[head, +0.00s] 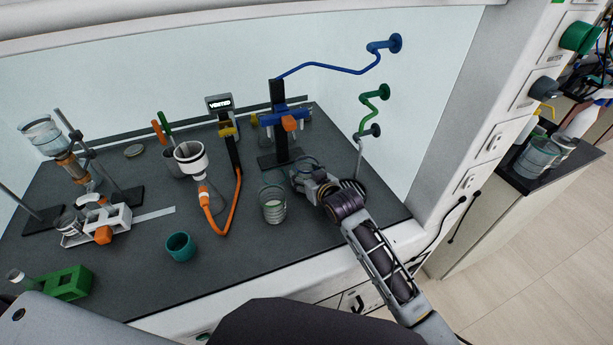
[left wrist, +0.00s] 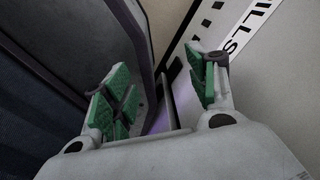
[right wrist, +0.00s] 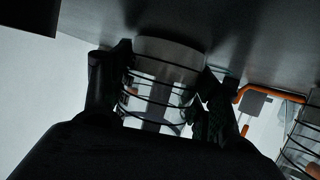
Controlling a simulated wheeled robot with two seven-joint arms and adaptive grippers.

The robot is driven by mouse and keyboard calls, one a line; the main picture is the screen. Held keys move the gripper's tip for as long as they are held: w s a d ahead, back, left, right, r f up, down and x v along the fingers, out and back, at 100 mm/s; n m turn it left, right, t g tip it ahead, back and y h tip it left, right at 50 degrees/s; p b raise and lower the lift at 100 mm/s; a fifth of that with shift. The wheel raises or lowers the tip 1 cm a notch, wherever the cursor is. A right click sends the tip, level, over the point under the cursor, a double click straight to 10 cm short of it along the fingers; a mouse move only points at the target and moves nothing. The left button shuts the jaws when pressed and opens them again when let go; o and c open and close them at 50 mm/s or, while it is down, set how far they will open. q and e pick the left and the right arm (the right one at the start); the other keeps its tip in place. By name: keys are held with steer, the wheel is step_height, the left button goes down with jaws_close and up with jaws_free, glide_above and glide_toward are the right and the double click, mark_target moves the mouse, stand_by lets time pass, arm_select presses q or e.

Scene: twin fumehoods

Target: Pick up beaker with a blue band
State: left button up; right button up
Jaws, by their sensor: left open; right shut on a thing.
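My right gripper (head: 303,183) is over the right part of the dark hood bench. In the right wrist view its fingers (right wrist: 162,100) are shut on the sides of a clear glass beaker (right wrist: 165,62) with dark lines around it. Its band colour cannot be told in the shade. In the head view the gripper mostly hides this beaker (head: 305,163). Another clear beaker (head: 272,206) with pale green contents or marking stands to its left. My left gripper (left wrist: 160,95) is open and empty, with green pads, near a pale surface.
A blue clamp stand (head: 278,125) is behind the held beaker, with blue and green taps on the right wall. A teal cup (head: 179,247), an orange hose (head: 234,205) and a green rack (head: 65,283) are left. More beakers (head: 540,157) stand on the side counter.

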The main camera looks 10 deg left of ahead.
mark_target(302, 165)
steer(key=shift+r, duration=0.1)
steer(key=shift+w+r, duration=0.1)
steer(key=shift+r, duration=1.5)
steer(key=shift+s+d, duration=0.15)
steer(key=shift+s, duration=0.05)
steer(key=s+d, duration=0.3)
steer(key=s, duration=0.1)
steer(key=s+d, duration=0.4)
steer(key=s, duration=0.1)
steer(key=s+d+b, duration=0.1)
steer(key=s+d, duration=0.2)
steer(key=s, duration=0.2)
steer(key=shift+d+r, duration=0.1)
steer(key=shift+d, duration=0.25)
